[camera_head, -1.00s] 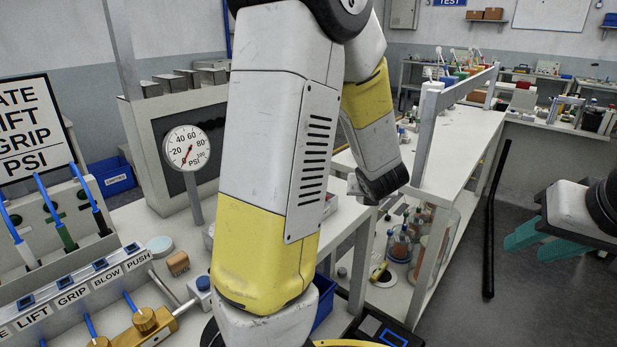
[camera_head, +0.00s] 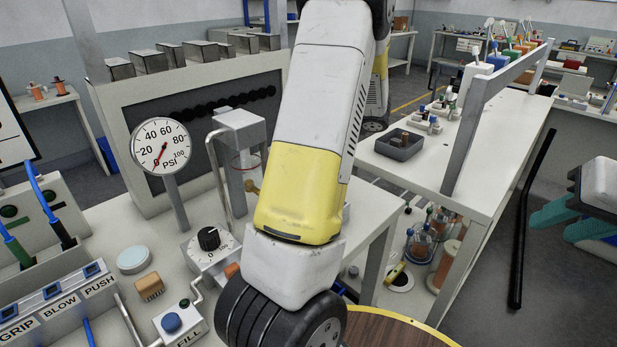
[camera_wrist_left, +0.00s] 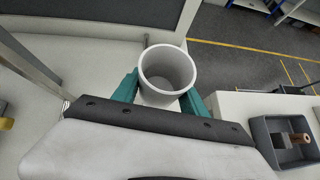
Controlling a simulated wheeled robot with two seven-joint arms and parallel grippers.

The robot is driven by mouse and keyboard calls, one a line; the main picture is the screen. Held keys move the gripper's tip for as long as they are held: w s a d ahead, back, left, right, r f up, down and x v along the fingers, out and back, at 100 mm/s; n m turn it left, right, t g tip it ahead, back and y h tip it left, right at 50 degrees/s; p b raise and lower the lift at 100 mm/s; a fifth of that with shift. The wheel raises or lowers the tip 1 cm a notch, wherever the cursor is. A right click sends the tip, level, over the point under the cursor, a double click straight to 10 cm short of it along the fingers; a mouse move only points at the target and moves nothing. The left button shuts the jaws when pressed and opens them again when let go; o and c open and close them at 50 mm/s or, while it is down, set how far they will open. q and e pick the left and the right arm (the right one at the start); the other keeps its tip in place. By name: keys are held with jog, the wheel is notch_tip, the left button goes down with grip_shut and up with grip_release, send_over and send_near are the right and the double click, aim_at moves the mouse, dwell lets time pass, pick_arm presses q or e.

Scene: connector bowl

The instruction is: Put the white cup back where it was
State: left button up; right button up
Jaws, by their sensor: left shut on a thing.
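The white cup (camera_wrist_left: 153,95) shows in the left wrist view, its open mouth facing the camera and its inside empty. My left gripper (camera_wrist_left: 163,92) is shut on it, with a teal finger on each side of the cup. I cannot tell whether the cup's base touches a surface. In the head view my left arm hides the left gripper and the cup. My right gripper (camera_head: 572,221) is at the right of the head view, with its teal fingers apart and nothing seen between them, away from the tables.
A pressure gauge (camera_head: 161,146) and a dispenser stand (camera_head: 238,128) with a clear vessel stand left of my left arm. A grey tray (camera_head: 399,146) sits on the white bench to the right; it also shows in the wrist view (camera_wrist_left: 262,130). A post rises from the bench.

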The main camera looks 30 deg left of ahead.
pick_arm(q)
jog(key=s+a+f+n+g, duration=0.1)
jog(key=a+n+g, duration=0.1)
jog(key=a, duration=0.1)
jog(key=s+a+f+n+g, duration=0.2)
jog(key=a, duration=0.2)
jog(key=s+a+f+n+g+y, duration=0.1)
jog(key=s+a+f+n, duration=0.1)
jog(key=a, duration=0.2)
jog(key=shift+a+g, duration=0.15)
jog(key=shift+g, duration=0.25)
jog(key=shift+n, duration=0.3)
notch_tip(320, 180, down, 5)
jog(key=shift+s+a+f, duration=0.1)
jog(key=shift+f, duration=2.4)
jog(key=shift+f, duration=0.15)
jog(key=o, duration=1.4)
